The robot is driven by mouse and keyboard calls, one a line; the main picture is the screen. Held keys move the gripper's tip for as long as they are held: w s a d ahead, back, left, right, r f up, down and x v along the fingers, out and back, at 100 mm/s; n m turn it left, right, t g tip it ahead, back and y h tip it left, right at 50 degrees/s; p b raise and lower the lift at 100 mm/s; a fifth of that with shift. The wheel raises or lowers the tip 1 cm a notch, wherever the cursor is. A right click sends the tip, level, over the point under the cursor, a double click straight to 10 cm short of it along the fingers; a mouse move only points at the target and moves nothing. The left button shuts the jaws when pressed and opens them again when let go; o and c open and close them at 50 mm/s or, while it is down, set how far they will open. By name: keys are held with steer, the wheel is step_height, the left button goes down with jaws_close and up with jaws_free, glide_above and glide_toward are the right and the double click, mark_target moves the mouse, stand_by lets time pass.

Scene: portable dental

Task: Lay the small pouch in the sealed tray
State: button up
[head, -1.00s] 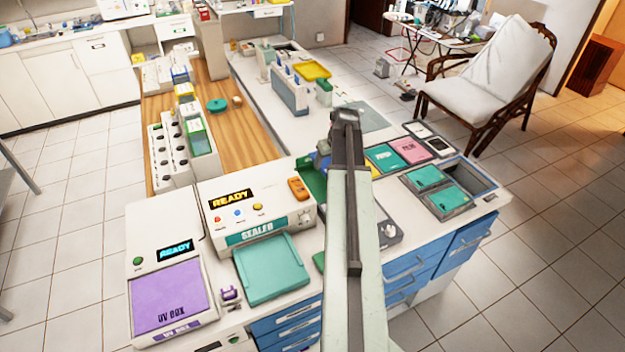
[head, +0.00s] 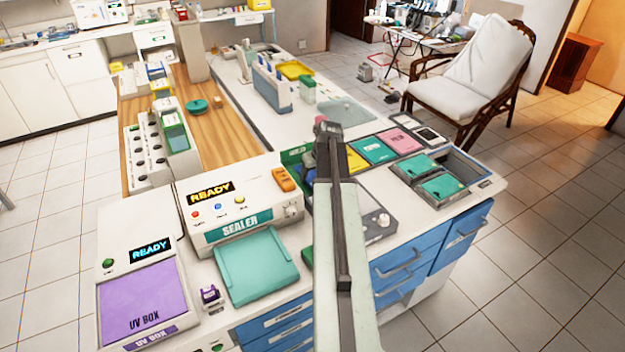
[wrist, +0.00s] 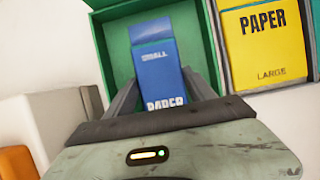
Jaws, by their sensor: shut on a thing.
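The small pouch is blue, marked SMALL, and stands out in the wrist view (wrist: 157,65). My gripper (wrist: 160,78) is shut on it, with a finger on each side. The pouch is over or inside a green open tray (wrist: 116,50); I cannot tell whether it touches the floor. In the head view my arm hides most of the gripper, and the green tray (head: 293,156) shows just left of it. I cannot tell which tray is the sealed one.
A yellow PAPER LARGE packet (wrist: 262,45) lies right of the green tray. The sealer (head: 235,205), with its teal plate (head: 257,265), and the purple UV box (head: 142,300) stand to the left. A grey device with a knob (head: 372,215) lies right of my arm.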

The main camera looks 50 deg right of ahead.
steer(key=o, duration=1.6)
steer(key=p+v, duration=1.1)
steer(key=v, duration=0.1)
steer(key=shift+r, duration=0.15)
